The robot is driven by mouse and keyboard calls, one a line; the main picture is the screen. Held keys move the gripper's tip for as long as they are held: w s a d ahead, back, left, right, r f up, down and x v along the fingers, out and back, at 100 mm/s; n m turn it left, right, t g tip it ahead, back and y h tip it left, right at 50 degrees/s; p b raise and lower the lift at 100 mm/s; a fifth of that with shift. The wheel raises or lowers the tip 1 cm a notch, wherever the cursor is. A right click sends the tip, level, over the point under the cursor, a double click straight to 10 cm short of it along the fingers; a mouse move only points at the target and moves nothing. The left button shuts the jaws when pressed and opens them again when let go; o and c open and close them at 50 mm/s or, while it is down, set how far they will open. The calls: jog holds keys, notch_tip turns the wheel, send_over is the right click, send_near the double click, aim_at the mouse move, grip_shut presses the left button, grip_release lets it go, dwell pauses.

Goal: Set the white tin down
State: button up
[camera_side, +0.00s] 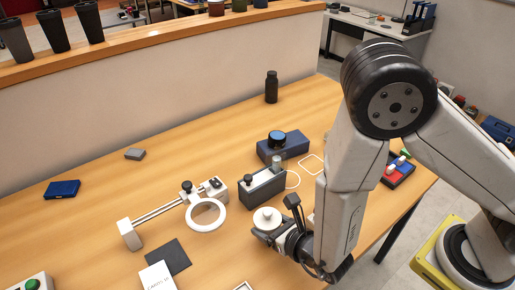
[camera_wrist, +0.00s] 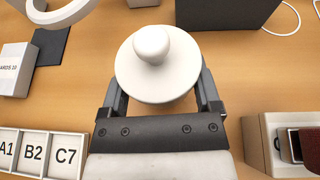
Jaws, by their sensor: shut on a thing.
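The white tin (camera_side: 267,217) is round, with a rounded knob on top, and sits upright near the middle front of the table in the side view. It fills the upper middle of the wrist view (camera_wrist: 152,80). My gripper (camera_wrist: 158,92) is shut on it, with one finger on each side. In the side view my gripper (camera_side: 268,233) reaches the tin from the lower right. The tin's underside is hidden, so I cannot tell whether it touches the table.
A dark grey box (camera_side: 262,187) stands just behind the tin. A white ring (camera_side: 206,228) on a rail fixture lies left. A tray marked A1, B2, C7 (camera_wrist: 42,132) and a beige box (camera_wrist: 262,150) flank my gripper. Bare wood shows around the tin.

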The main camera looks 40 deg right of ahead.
jog(key=shift+f, duration=0.1)
jog(key=shift+f, duration=1.9)
jog(key=shift+f, duration=0.1)
jog(key=o, duration=1.2)
jog(key=shift+c, duration=0.2)
jog(key=shift+s, duration=0.1)
jog(key=shift+v, duration=3.7)
